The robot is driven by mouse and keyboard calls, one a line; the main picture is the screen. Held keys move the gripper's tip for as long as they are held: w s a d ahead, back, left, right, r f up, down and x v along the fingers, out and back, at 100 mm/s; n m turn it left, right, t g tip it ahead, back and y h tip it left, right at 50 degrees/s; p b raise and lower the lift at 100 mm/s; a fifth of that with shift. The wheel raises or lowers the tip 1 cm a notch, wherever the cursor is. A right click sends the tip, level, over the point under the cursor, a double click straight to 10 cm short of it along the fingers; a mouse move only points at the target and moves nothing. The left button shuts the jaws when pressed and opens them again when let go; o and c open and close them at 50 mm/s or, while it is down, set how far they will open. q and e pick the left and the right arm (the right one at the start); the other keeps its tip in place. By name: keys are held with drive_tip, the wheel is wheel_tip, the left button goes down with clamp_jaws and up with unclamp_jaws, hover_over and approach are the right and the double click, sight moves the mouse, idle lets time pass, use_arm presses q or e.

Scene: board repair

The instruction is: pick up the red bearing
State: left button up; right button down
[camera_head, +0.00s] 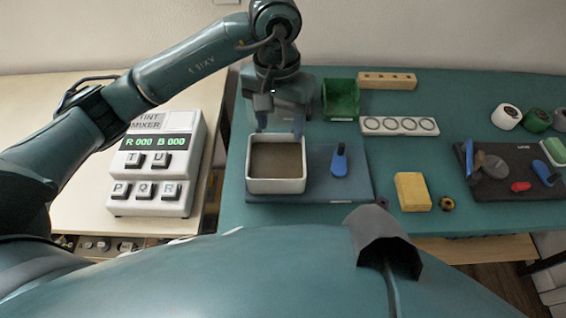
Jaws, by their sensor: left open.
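My left gripper (280,122) is open and points down over the back part of a white-walled tray (275,186) with a brown, grainy fill (276,160). Its fingertips are near the tray's back rim, and nothing shows between them. I cannot make out a red bearing anywhere; whether one lies in the fill or behind the gripper cannot be told. A small red piece (521,186) lies on the dark mat at the right, but its shape does not read as a bearing. My right gripper is not in view.
A blue-handled tool (339,161) stands right of the tray. Behind are a green bin (341,99), a white ring rack (399,126) and a wooden block (387,80). A yellow sponge (412,192) lies in front. The tint mixer (160,165) stands left, past a gap.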

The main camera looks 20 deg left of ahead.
use_arm(q)
hover_over(277, 165)
drive_tip(key=f, duration=0.7)
drive_tip(key=shift+d+f+p, duration=0.2)
drive_tip(key=shift+f+p, duration=0.05)
drive_tip(key=shift+p, duration=0.1)
drive_tip(key=shift+a+f+p, duration=0.15)
drive_tip(key=shift+f+p, duration=0.1)
drive_tip(key=shift+f, duration=1.1)
drive_tip(key=shift+a+f+p, duration=0.1)
drive_tip(key=shift+f+p, duration=0.1)
drive_tip(key=shift+f, duration=1.15)
drive_tip(key=shift+c, duration=0.3)
drive_tip(key=c, duration=1)
drive_tip(key=shift+r, duration=0.1)
